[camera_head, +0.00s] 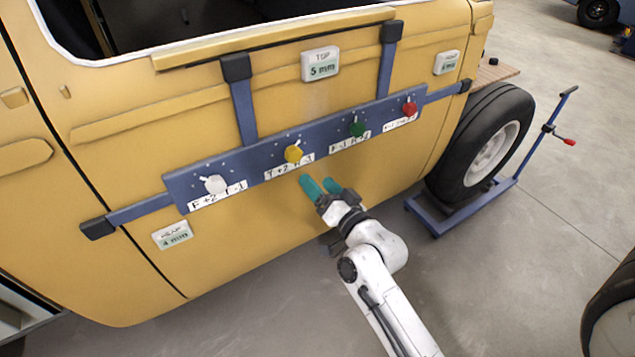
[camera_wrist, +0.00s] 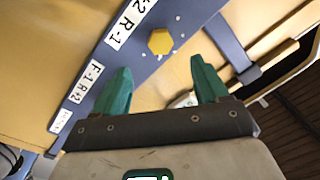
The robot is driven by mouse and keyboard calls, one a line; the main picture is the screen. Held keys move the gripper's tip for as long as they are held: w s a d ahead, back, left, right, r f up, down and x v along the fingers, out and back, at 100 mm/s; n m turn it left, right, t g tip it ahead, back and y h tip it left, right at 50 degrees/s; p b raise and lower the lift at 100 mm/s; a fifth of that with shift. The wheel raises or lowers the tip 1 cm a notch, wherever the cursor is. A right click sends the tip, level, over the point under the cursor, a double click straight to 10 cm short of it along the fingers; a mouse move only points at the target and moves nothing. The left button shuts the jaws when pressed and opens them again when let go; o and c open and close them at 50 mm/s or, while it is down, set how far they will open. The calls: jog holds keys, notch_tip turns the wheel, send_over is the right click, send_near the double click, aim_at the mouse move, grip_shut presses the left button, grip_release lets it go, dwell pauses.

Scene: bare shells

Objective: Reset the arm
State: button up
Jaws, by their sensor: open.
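My white arm (camera_head: 375,275) reaches up from the lower right of the head view toward the yellow door. My gripper (camera_head: 318,184) has two teal fingers, spread apart with nothing between them. It is just below the yellow knob (camera_head: 293,154) on the blue bar (camera_head: 240,167). In the wrist view the fingers (camera_wrist: 160,68) are apart, and the yellow knob (camera_wrist: 160,41) shows beyond the tips, clear of them. The exact gap to the door is hard to tell.
The bar also carries a white knob (camera_head: 215,184), a green knob (camera_head: 356,129) and a red knob (camera_head: 409,109). A top display (camera_head: 320,64) reads 5 mm; a lower-left one (camera_head: 172,235) reads 4 mm. A wheel (camera_head: 482,143) sits on a blue dolly (camera_head: 460,205). Floor at right is partly clear.

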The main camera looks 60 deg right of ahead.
dwell(0.5)
jog(key=s+a+f+n+g+y, duration=0.4)
jog(key=a+f+n+g+y, duration=0.3)
jog(key=a+f, duration=0.45)
jog(key=s+a+f+n+g, duration=0.1)
jog(key=s+a+n+g, duration=0.1)
jog(key=s, duration=0.6)
jog(key=s+a+n+g, duration=0.2)
jog(key=s+a+g, duration=0.1)
jog(key=s+g, duration=0.4)
jog(key=shift+s+a+f, duration=0.35)
jog(key=shift+s+a, duration=0.05)
